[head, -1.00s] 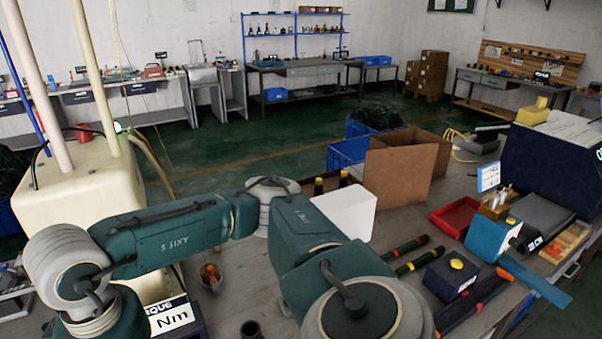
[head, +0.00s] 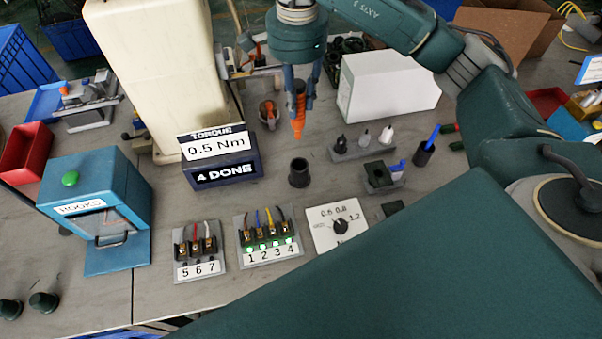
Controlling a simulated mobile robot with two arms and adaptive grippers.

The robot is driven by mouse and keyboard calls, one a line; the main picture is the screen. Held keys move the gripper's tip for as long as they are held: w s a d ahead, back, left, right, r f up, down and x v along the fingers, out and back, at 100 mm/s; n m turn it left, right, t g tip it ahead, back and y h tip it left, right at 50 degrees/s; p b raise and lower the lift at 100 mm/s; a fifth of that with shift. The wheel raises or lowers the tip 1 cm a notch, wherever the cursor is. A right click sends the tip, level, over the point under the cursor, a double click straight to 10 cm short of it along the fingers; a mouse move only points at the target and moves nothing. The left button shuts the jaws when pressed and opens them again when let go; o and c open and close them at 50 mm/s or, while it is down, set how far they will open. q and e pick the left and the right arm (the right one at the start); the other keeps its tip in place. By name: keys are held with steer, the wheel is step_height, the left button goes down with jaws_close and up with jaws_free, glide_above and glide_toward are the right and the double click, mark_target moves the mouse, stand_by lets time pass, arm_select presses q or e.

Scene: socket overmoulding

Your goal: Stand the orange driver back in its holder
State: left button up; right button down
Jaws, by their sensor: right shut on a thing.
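The orange driver (head: 298,112) hangs upright, tip down, from my right gripper (head: 301,88). The gripper is shut on its upper part and partly hides it. A dark, round, open cup (head: 299,173), apparently the driver's holder, stands on the bench in front of and below the tip. No tool shows in the cup. The tip is apart from it, with bench visible between them in the picture. My left gripper is not in view.
A torque display (head: 220,160) stands left of the cup. Terminal blocks (head: 264,240) and a dial plate (head: 338,222) lie in front. A bit rack (head: 362,147) and a dark cup with a blue driver (head: 424,154) stand right. An orange-topped cup (head: 268,114) is close behind left.

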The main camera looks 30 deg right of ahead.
steer(key=shift+w+d+r+m, duration=0.1)
steer(key=shift+w+d+m, duration=0.15)
steer(key=shift+m, duration=0.25)
steer(key=shift+w+d+m, duration=0.1)
steer(key=shift+w+m, duration=0.2)
steer(key=shift+m, duration=0.2)
step_height(320, 180, down, 20)
steer(key=p, duration=0.4)
steer(key=c, duration=1.9)
jaws_free()
steer(key=o, duration=0.4)
steer(key=shift+o, duration=0.3)
